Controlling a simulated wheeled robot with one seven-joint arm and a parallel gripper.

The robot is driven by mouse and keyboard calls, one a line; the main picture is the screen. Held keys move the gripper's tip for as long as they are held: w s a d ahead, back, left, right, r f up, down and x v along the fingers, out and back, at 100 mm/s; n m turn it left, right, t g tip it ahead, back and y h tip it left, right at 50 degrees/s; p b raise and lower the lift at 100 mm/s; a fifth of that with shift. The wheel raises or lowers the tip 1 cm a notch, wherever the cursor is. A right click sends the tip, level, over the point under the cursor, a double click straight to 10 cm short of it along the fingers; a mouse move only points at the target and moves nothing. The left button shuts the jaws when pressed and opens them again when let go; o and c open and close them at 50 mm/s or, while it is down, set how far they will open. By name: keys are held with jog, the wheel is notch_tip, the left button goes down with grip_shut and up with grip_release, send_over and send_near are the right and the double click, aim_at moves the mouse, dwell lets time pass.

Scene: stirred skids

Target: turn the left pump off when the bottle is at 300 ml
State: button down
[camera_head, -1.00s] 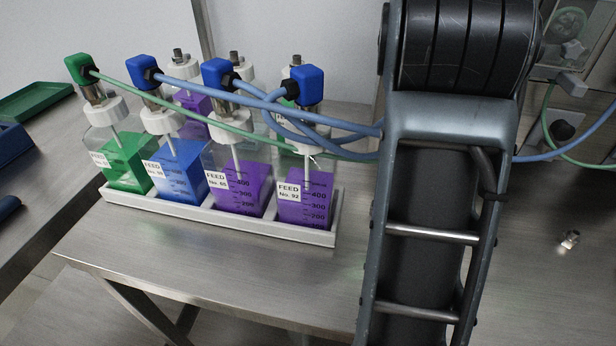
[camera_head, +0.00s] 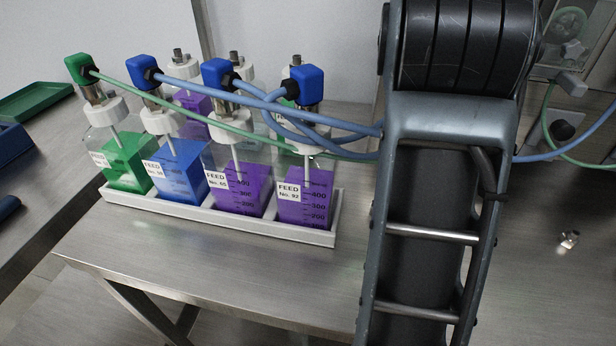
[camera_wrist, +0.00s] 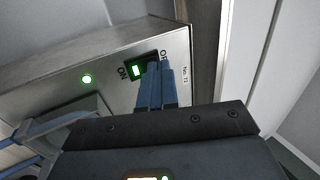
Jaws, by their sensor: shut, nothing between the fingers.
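In the wrist view my gripper (camera_wrist: 158,75) is shut and empty, its blue fingertips at the OFF side of a rocker switch (camera_wrist: 137,71) on a metal pump housing (camera_wrist: 60,60). Part of the switch is hidden behind the fingers; its visible ON side glows green. I cannot tell whether the fingers touch it. A round green lamp (camera_wrist: 87,79) beside it is lit. In the head view, front bottles hold green (camera_head: 128,165), blue (camera_head: 180,178) and purple liquid, FEED No. 65 (camera_head: 243,190) and FEED No. 92 (camera_head: 305,200). Both purple levels stand above their 400 marks.
The bottles stand in a white tray (camera_head: 220,222) on a steel bench (camera_head: 200,255), with more bottles behind. Blue and green tubes (camera_head: 330,125) run from their caps to the right behind my arm. A green tray (camera_head: 35,100) lies at the far left.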

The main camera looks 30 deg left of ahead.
jog(key=shift+w+a, duration=0.15)
jog(key=shift+w, duration=0.35)
jog(key=shift+s, duration=0.15)
jog(key=shift+s+b, duration=0.35)
jog(key=shift+b, duration=0.05)
jog(key=s+d+b, duration=0.1)
jog(key=s+d, duration=0.1)
jog(key=s, duration=0.3)
jog(key=shift+s, duration=0.4)
dwell(0.5)
